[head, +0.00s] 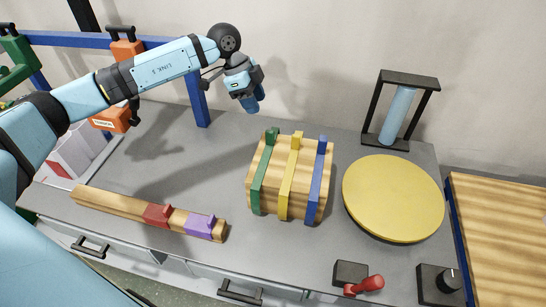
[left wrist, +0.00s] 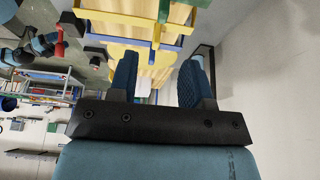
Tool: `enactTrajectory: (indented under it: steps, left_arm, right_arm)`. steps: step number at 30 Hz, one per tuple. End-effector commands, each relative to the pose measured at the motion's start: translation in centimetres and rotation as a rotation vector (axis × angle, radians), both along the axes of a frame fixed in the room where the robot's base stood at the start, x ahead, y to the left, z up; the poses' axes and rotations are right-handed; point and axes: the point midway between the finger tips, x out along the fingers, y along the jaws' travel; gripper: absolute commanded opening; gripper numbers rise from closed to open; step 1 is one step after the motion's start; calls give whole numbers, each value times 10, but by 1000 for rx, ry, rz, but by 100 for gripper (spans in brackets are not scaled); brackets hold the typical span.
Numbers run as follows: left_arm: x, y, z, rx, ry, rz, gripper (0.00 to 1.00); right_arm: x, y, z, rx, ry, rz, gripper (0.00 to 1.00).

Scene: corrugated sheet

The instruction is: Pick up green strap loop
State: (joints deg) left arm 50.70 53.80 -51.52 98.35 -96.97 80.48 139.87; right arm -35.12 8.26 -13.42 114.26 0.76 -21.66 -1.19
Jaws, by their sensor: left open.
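A wooden block (head: 290,180) on the grey table carries green, yellow and blue straps, each with a raised loop on top. The green strap loop (head: 271,138) is at the block's back left in the head view. My left gripper (head: 250,106) is open and empty, pointing down above and behind the block, up and left of the green loop and apart from it. The left wrist view shows its two separated blue fingers (left wrist: 158,80). Beyond them are wood and coloured parts, including a green piece (left wrist: 164,10); I cannot tell whether this is the loop. My right gripper is not in view.
A round yellow disc (head: 395,198) lies right of the block. A black frame with a blue cylinder (head: 399,113) stands behind it. A wooden rail with red and purple pieces (head: 122,204) lies front left. A red-handled lever (head: 368,284) sits at the front edge.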

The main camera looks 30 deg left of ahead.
Motion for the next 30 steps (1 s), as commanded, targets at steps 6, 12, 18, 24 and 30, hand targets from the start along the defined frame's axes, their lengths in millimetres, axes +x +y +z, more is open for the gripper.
enactTrajectory:
  steps: [6,12,18,24,30]
  left_arm:
    - [3,-16,-38,-2,5,-1,45]
    - [7,-27,-67,-3,4,-2,45]
    - [8,-30,-78,-3,1,-2,45]
    - [10,-31,-101,-3,4,-2,45]
    - [14,-38,-126,-4,2,-2,45]
  right_arm:
    - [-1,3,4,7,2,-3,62]
    - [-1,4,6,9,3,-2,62]
    - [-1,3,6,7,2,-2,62]
    - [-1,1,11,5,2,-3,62]
    - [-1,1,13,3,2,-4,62]
